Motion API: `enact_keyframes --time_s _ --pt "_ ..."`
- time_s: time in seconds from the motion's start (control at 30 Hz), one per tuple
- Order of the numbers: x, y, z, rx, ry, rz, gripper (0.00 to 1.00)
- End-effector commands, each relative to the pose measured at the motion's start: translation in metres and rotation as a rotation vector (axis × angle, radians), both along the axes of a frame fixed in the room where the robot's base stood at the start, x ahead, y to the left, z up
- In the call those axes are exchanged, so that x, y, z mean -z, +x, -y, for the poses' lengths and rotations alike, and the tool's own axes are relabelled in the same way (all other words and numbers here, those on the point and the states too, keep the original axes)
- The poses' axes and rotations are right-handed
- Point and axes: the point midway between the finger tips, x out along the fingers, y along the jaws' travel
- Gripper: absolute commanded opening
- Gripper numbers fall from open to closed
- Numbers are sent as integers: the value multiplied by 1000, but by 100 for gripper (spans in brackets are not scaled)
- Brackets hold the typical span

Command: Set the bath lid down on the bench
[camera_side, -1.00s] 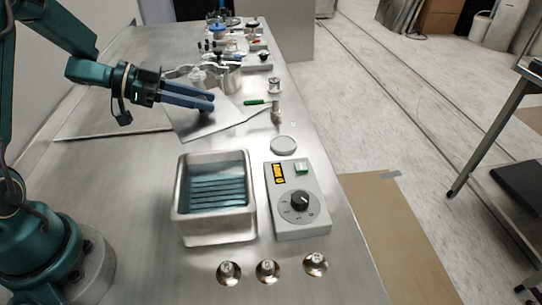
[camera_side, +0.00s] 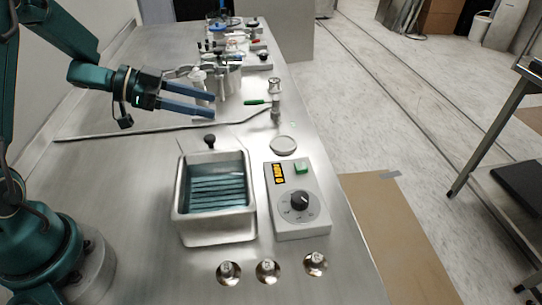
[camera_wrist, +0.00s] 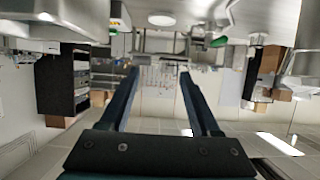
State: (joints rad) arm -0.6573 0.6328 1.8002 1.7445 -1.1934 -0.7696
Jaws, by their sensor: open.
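The bath (camera_side: 217,238) is a steel tank with bluish liquid and dark slats inside; its top is uncovered. The bath lid shows mainly as a dark knob (camera_side: 210,140) standing upright just beyond the bath's far rim. Its plate blends with the steel bench, so I cannot tell exactly how it rests. My gripper (camera_side: 212,105) is open and empty, above the bench beyond the knob and apart from it. The wrist view shows both fingers (camera_wrist: 158,73) spread with nothing between them; the lid is not clear there.
A control box (camera_side: 298,222) with a dial stands right of the bath on the bench (camera_side: 120,165). A round disc (camera_side: 283,145), a green-handled tool (camera_side: 256,102) and a steel pot (camera_side: 232,80) lie beyond. The left bench is clear.

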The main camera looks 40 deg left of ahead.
Motion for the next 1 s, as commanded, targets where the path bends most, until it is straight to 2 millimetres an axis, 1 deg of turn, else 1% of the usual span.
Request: enact_keyframes --time_s 0.07,0.13,0.4,0.5,0.6,0.73,0.8,0.87,0.97,1.0 --pt "-9 0 0 1 3 5 64" --pt "-13 -6 -9 -5 3 5 64" --pt "-36 -46 -49 -8 3 4 64" --pt "-43 -59 -61 -6 4 2 64" --pt "-49 -68 -70 -4 3 3 64" --pt "-53 -76 -76 -2 3 3 64" --pt "-56 -73 -78 -11 16 16 64" --pt "-61 -64 -78 -38 45 45 64" --pt "-78 -33 -77 -136 140 144 64" --pt "-88 -18 -77 -195 186 192 64"
